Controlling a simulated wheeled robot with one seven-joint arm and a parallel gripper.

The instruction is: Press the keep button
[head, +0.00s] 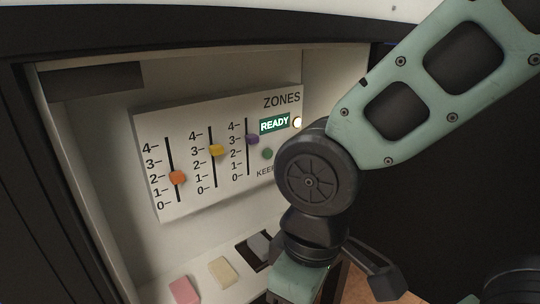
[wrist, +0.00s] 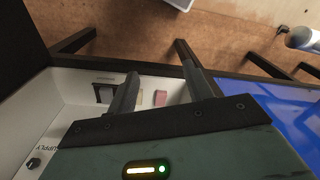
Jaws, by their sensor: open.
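The ZONES panel (head: 228,190) is on the back wall of the recess in the head view. The green round button (head: 267,154) sits on its right, below the lit READY display (head: 275,124). The label under the button starts with "KEE"; my arm hides the rest. Three sliders are to the left: orange (head: 178,177) near 2, yellow (head: 216,150) near 3, purple (head: 252,140) near 3. My gripper (wrist: 157,62) is open, with nothing seen between its fingers. In the head view it is below and right of the button, apart from it, and partly cut off.
A pink block (head: 184,290), a cream block (head: 222,272) and a grey rocker (head: 259,245) lie on the ledge below the panel. The wrist view shows a SUPPLY knob (wrist: 34,163), a blue surface (wrist: 275,115) and brown floor (wrist: 130,30).

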